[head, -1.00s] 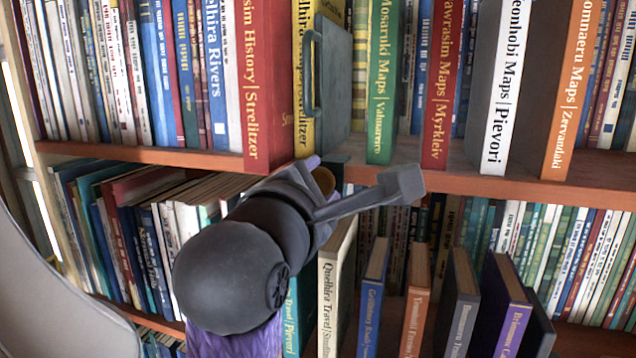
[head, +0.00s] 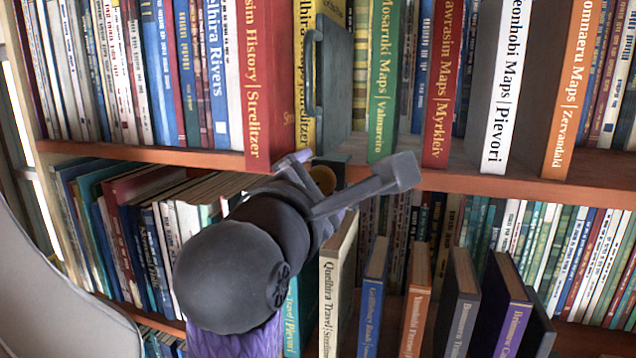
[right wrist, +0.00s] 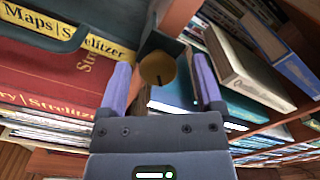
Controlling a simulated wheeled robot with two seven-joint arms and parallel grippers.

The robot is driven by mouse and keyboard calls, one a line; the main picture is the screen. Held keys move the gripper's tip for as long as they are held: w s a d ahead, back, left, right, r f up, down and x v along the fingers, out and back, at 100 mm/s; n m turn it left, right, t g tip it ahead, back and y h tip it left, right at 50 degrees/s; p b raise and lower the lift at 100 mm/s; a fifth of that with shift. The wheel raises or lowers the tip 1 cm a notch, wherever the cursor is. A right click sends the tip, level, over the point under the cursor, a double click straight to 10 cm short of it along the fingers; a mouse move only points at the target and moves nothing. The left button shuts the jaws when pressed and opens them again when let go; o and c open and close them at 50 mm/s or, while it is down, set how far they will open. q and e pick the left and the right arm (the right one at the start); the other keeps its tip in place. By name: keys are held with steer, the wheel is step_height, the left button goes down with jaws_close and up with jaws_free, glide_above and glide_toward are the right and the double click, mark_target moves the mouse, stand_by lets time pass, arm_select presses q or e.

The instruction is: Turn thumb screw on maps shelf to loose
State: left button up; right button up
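The thumb screw is a round brass knob with a dark slot (right wrist: 157,69), on a dark bracket under the shelf edge. In the head view the knob (head: 324,179) shows partly, below the grey bookend plate with a handle (head: 335,85). My right gripper (right wrist: 161,63) is open, with one purple finger on each side of the knob. A gap shows between each finger and the knob in the right wrist view. In the head view my right gripper (head: 318,182) is at the shelf's front edge, partly hidden by its own wrist. My left gripper is not in view.
A red history book (head: 268,90) stands left of the plate. Map books, including a green one (head: 383,85), stand to its right on the upper shelf (head: 480,182). Travel books, including a cream one (head: 335,285), stand close below my right gripper.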

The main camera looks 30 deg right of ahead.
steer(key=b+v, duration=0.2)
steer(key=v, duration=0.8)
steer(key=shift+b, duration=0.35)
steer(key=shift+d, duration=0.1)
